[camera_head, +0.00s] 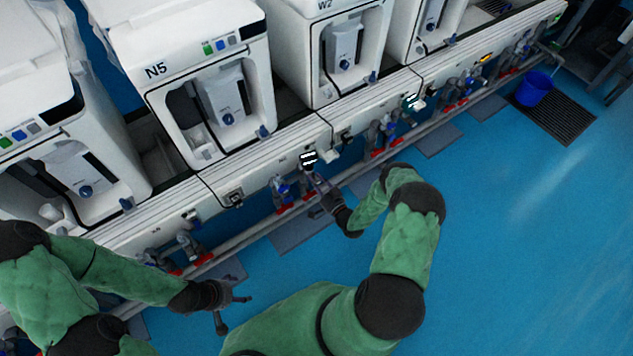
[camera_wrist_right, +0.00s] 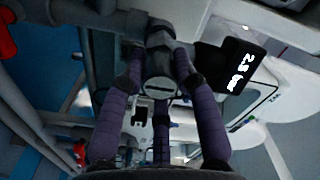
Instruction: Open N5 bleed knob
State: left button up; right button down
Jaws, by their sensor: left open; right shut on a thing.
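The unit marked N5 (camera_head: 200,85) stands on the long white bench in the head view. Below and right of it is a small black display (camera_head: 308,158). The display also shows in the right wrist view (camera_wrist_right: 238,75), lit with a bar reading whose digits are hard to make out. My right gripper (camera_head: 320,188) is beneath this display. In the right wrist view its fingers close around a round dark grey knob (camera_wrist_right: 160,86) on a fitting; the knob's turned position cannot be told. My left gripper (camera_head: 232,308) is open and empty over the floor, away from the bench.
Valves with blue parts (camera_head: 283,188) and red handles (camera_head: 386,150) line the bench front. A long grey pipe (camera_head: 245,235) runs along it, close to my right gripper. A unit marked W2 (camera_head: 335,50) stands to the right.

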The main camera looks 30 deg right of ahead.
jog(key=c, duration=0.9)
grip_release()
jog(key=s, duration=0.8)
jog(key=s+d, duration=0.1)
jog(key=s, duration=0.3)
jog(key=shift+w, duration=0.1)
